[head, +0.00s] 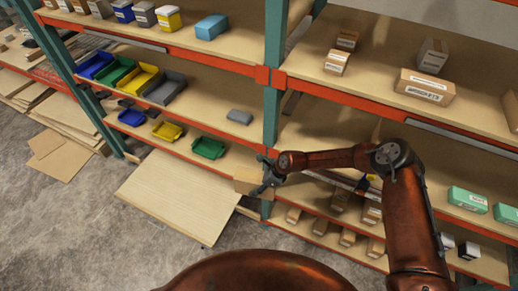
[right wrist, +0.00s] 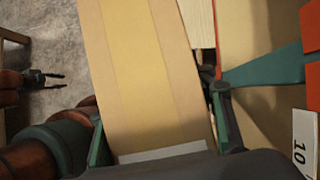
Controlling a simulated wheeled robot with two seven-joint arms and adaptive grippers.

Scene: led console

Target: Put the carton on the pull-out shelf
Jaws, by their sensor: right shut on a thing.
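The carton (head: 247,180) is a plain tan box in my right gripper (head: 266,178), beside the teal upright post in the head view. In the right wrist view the carton (right wrist: 140,75) fills the middle, with a paler tape band and a white label edge near me; the right gripper's fingers are shut on its two sides. The pull-out shelf (head: 175,195) is a bare pale wood board sticking out of the rack, left of the carton. My left gripper (right wrist: 60,82) is far off at the left of the right wrist view, its fingers apart and empty.
A teal post (head: 275,60) and orange beams frame the rack close to the carton. Above the pull-out shelf, a tier holds green (head: 208,148) and yellow bins. Small cartons fill the lower right shelves. Loose boards (head: 60,160) lie on the floor at left.

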